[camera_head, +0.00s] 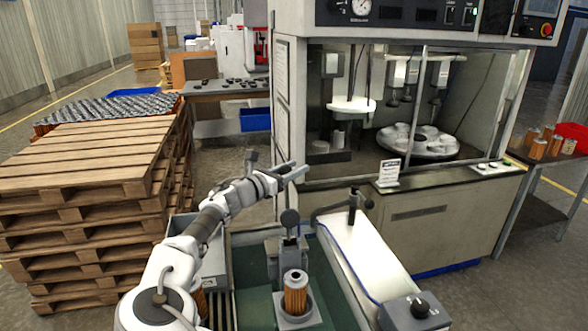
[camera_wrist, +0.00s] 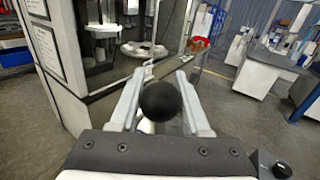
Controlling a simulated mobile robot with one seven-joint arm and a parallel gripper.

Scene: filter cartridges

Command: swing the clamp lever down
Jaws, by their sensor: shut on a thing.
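The clamp lever stands upright behind the fixture, with a round black knob (camera_head: 290,217) on its top end. An orange pleated filter cartridge (camera_head: 296,293) with a pale top stands in the grey fixture cup (camera_head: 299,317) in front of the lever. My gripper (camera_head: 294,171) reaches in from the left, its fingers pointing right. In the wrist view, the black knob (camera_wrist: 161,101) sits between the two grey fingers of my gripper (camera_wrist: 160,92), which are shut on it. The knob hides what is directly behind it, and the exact contact is hard to see in the head view.
A white sloping chute (camera_head: 362,253) with a dark post and handle lies right of the fixture. A control box (camera_head: 415,311) is at its near end. The large machine cabinet (camera_head: 420,225) stands behind. Stacked wooden pallets (camera_head: 90,170) fill the left.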

